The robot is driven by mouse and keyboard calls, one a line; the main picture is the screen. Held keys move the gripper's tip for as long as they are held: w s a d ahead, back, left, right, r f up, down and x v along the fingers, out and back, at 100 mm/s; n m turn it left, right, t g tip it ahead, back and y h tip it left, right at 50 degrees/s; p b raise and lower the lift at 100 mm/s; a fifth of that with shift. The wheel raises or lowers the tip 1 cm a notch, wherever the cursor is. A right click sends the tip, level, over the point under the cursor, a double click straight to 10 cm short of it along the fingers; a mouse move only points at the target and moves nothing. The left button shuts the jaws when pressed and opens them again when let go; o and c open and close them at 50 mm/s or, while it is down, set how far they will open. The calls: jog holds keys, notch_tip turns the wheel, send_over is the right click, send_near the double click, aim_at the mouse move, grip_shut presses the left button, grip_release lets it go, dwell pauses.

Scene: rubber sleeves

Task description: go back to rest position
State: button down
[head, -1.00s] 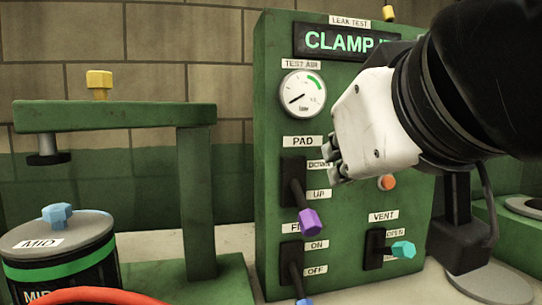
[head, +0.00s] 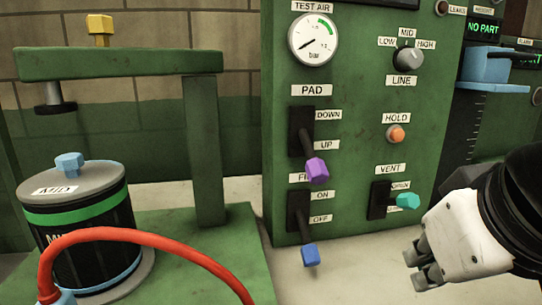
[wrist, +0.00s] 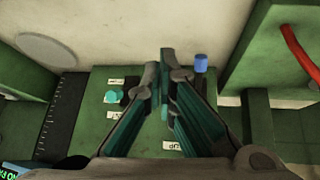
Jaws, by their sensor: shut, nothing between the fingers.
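My gripper (head: 418,270) is at the lower right of the head view, in front of the green test panel (head: 345,200) and right of its levers. Its fingers are together with nothing between them. In the wrist view the gripper (wrist: 164,62) has its fingertips close together, over the bench and panel. My black forearm runs off the right edge of the head view.
The panel carries a purple PAD lever (head: 316,168), a blue lever (head: 310,255), a teal VENT lever (head: 407,201) and an orange HOLD button (head: 397,133). At left, a black canister (head: 80,240) and red hose (head: 150,236) stand by a green frame (head: 205,150).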

jog(key=s+d+f+m+g+p, duration=0.1)
jog(key=s+d+f+g, duration=0.2)
jog(key=s+f+g, duration=0.5)
notch_tip(320, 180, up, 16)
jog(key=s+t+p, duration=0.1)
jog(key=t+p, duration=0.4)
jog(key=p, duration=1)
jog(key=shift+s+a+f+y+p, duration=0.2)
jog(key=shift+s+y+p, duration=0.1)
jog(key=shift+y+p, duration=0.1)
